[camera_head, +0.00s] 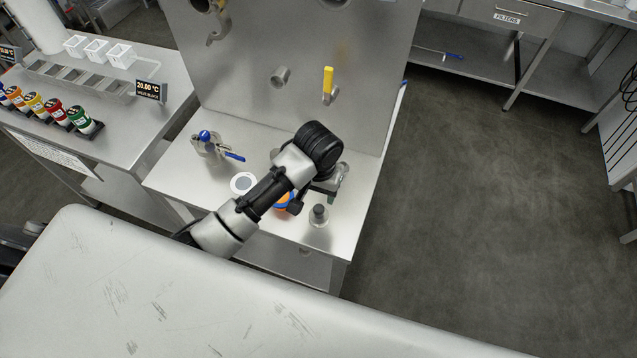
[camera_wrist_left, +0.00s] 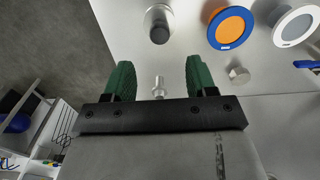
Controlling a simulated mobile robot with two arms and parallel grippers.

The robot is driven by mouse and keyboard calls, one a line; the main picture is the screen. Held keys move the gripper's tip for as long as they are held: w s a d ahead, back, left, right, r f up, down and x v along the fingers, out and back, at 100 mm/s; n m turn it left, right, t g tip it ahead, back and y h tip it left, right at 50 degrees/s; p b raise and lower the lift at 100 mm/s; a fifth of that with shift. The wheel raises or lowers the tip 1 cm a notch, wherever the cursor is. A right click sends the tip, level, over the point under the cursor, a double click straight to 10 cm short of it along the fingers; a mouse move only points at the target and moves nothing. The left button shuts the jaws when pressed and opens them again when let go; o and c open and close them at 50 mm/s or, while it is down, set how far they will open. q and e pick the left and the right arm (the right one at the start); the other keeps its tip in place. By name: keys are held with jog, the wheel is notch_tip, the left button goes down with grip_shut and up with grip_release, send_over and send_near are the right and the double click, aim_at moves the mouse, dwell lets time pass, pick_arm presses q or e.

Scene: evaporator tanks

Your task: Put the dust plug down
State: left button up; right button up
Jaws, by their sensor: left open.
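A short metal cylinder with a dark top (camera_head: 319,215) stands on the steel bench near its front right corner; it also shows in the left wrist view (camera_wrist_left: 159,25). I cannot tell for sure whether it is the dust plug. My left gripper (camera_head: 328,185) is over the right part of the bench, its fingers mostly hidden by my wrist. In the left wrist view its green fingers (camera_wrist_left: 158,80) are apart, with a small silver fitting (camera_wrist_left: 158,88) visible between them, not clamped. A small grey piece (camera_wrist_left: 237,73) lies beside it. My right gripper is not in view.
An orange disc with a blue rim (camera_wrist_left: 232,27) and a white-rimmed grey disc (camera_wrist_left: 297,26) lie on the bench. A blue-handled valve (camera_head: 207,143) stands at the bench's left. An upright steel panel (camera_head: 240,75) with a yellow handle (camera_head: 328,80) closes the back. Floor is clear at right.

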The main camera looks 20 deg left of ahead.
pick_arm(q)
notch_tip(320, 180, up, 4)
jog(key=shift+f, duration=0.15)
jog(key=shift+s+f, duration=0.1)
dwell(0.5)
